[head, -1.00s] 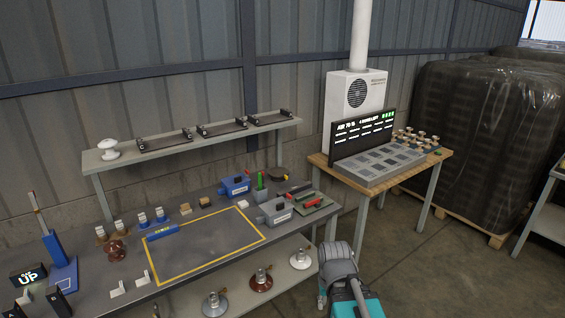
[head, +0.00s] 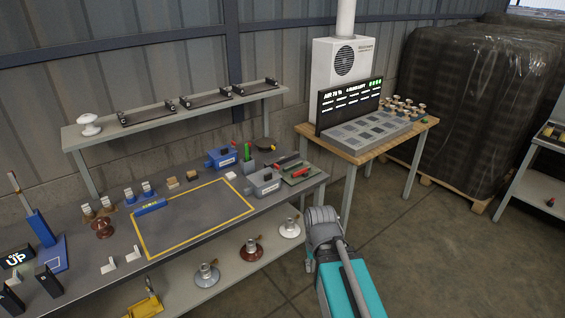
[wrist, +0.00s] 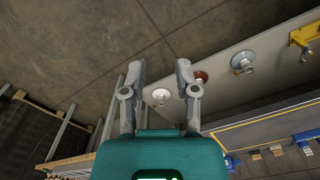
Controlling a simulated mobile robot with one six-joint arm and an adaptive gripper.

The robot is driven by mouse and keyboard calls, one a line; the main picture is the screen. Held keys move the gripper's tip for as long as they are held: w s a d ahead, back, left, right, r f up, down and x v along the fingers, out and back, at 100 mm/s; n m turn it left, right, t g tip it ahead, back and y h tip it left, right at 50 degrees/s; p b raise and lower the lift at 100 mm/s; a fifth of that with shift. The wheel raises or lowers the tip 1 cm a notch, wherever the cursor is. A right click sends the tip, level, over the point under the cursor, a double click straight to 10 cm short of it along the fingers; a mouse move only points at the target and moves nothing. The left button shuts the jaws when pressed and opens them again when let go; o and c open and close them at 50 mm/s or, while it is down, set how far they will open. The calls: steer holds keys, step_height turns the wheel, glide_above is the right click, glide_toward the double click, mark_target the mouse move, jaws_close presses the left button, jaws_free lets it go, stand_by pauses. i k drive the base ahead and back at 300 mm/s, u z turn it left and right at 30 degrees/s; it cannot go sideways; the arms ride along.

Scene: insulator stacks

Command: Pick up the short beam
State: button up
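I cannot tell for certain which thing is the short beam. A short blue bar (head: 150,206) lies on the dark workbench at the left edge of the yellow-outlined area. A yellow piece (head: 145,303) is on the lower shelf, partly cut off by the head view; it also shows at the top right of the wrist view (wrist: 305,38). My gripper (wrist: 160,72) is open and empty, its two grey fingers apart, above the floor beside the lower shelf. It is well away from both the bar and the yellow piece.
Insulators (head: 251,249) stand on the lower shelf. Blue machines (head: 222,157) and small parts crowd the workbench (head: 190,240) back. The raised shelf (head: 170,122) carries dark racks. A wooden side table (head: 400,140) holds a panel and screen. The floor at right is open.

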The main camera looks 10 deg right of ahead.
mark_target(284, 159)
steer(key=u, duration=0.1)
steer(key=i, duration=1.75)
steer(key=z, duration=0.3)
